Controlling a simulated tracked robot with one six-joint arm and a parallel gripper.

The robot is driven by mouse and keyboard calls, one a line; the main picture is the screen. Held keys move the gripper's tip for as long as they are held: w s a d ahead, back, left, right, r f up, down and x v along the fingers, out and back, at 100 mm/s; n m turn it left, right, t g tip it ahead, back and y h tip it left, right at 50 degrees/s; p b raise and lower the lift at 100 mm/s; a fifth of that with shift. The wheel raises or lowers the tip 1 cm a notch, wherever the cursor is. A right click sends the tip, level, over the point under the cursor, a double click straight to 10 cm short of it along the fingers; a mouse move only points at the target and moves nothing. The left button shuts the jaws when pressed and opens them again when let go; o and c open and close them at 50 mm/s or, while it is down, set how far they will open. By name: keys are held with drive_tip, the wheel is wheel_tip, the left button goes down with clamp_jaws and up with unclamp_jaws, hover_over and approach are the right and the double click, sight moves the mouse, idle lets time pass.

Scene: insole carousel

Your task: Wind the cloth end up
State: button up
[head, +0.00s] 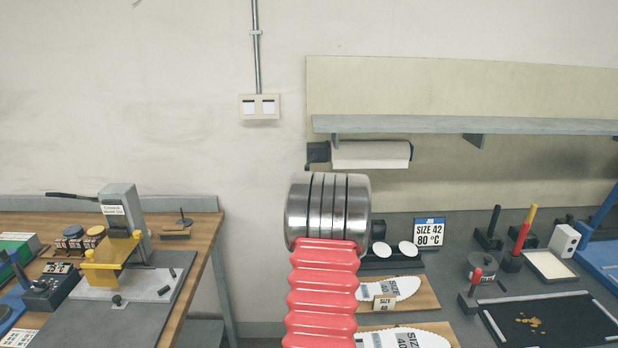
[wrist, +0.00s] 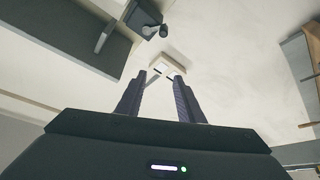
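A white cloth roll (head: 370,155) hangs level under the wall shelf in the head view, with a dark holder (head: 318,153) at its left end. No loose hanging cloth end can be made out. In the wrist view a dark bracket with a round knob (wrist: 145,18), apparently the roll's holder, shows at the top, beyond my fingertips. My gripper (wrist: 160,77) is open and empty, its two dark fingers apart and pointing at the wall. In the head view my gripper is hidden behind my red and metal arm.
A grey shelf (head: 400,125) runs above the roll. A wall socket box (head: 259,107) sits to its left and shows between my fingers in the wrist view (wrist: 166,66). The right bench holds insole boards (head: 425,296), a size sign (head: 429,232) and upright handles. A wooden bench (head: 203,235) stands left.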

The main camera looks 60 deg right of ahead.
sight(311, 162)
wheel_tip(311, 162, up, 4)
drive_tip(key=w+m+g, duration=0.1)
drive_tip(key=m, duration=0.3)
drive_tip(key=f+m+g, duration=0.1)
drive_tip(key=m, duration=0.4)
drive_tip(key=s+f+m+g, duration=0.1)
drive_tip(key=m+g, duration=0.1)
drive_tip(key=m, duration=0.2)
drive_tip(key=f+m+g+y, duration=0.1)
drive_tip(key=f+m+g, duration=0.1)
drive_tip(key=m, duration=0.3)
drive_tip(key=shift+s+f+m, duration=0.1)
drive_tip(key=shift+s+m, duration=0.2)
drive_tip(key=shift+s, duration=0.05)
drive_tip(key=shift+d, duration=0.1)
drive_tip(key=x, duration=1.3)
drive_tip(key=shift+d, duration=0.3)
drive_tip(key=shift+w, duration=0.1)
drive_tip(key=shift+c, duration=0.3)
clamp_jaws()
